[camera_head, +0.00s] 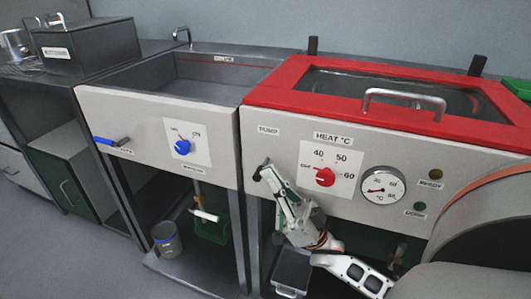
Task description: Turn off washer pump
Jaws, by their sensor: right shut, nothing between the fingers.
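The washer (455,143) has a grey front panel and a red-framed lid. A small label (268,130), which seems to read PUMP, is at the panel's upper left. My right gripper (262,171) is shut and empty, just below this label and in front of the panel's left part. No pump switch is clearly visible; the gripper may cover it. I cannot tell whether the gripper touches the panel. A red heat knob (325,177) is right of the gripper. My left gripper is out of view.
A gauge (383,185), an amber lamp (436,174) and a green lamp (420,206) are further right. The left sink unit has a blue knob (182,147) and a blue-ended lever (110,141). A metal bucket (166,239) stands on the shelf below.

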